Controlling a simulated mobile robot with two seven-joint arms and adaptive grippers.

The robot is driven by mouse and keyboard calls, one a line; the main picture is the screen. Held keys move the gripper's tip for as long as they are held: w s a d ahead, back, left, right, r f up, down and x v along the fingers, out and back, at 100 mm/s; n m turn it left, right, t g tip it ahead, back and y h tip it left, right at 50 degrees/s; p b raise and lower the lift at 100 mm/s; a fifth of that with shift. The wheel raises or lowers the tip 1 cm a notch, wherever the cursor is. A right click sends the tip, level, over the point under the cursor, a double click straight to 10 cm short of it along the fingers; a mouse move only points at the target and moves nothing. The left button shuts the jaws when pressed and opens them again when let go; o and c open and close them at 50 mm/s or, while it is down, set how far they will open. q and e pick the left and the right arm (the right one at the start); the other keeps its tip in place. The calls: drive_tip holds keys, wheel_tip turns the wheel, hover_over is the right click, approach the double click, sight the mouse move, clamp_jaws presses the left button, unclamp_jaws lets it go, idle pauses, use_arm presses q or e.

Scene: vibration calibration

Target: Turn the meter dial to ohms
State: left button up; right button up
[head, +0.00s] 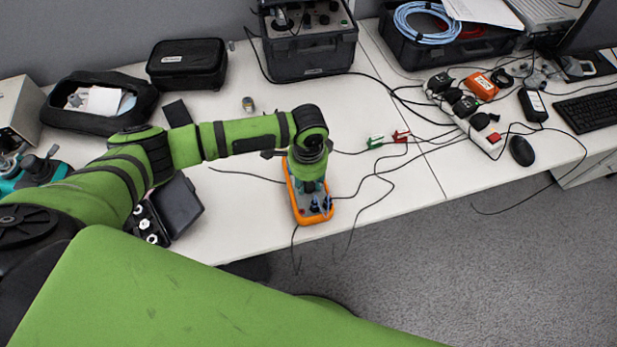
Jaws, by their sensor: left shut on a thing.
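The meter (298,203) has an orange rim and a grey face and lies on the white table. Leads are plugged into its near end. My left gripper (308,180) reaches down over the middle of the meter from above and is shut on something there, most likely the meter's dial. The dial and its setting are hidden under the gripper and wrist. My right gripper is not in view.
Black leads run from the meter across the table (405,205) and over its front edge. Green and red clips (376,141) lie to the right. A black case (310,48) stands behind. A power strip (465,122) and a mouse (521,150) are farther right.

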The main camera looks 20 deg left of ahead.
sight(307, 183)
use_arm(q)
drive_tip(key=shift+s+a+f, duration=0.1)
drive_tip(key=shift+s, duration=0.05)
drive_tip(key=o, duration=1.1)
drive_tip(key=shift+o, duration=0.2)
drive_tip(key=shift+r, duration=0.3)
wheel_tip(307, 183, up, 12)
drive_tip(key=shift+f, duration=0.25)
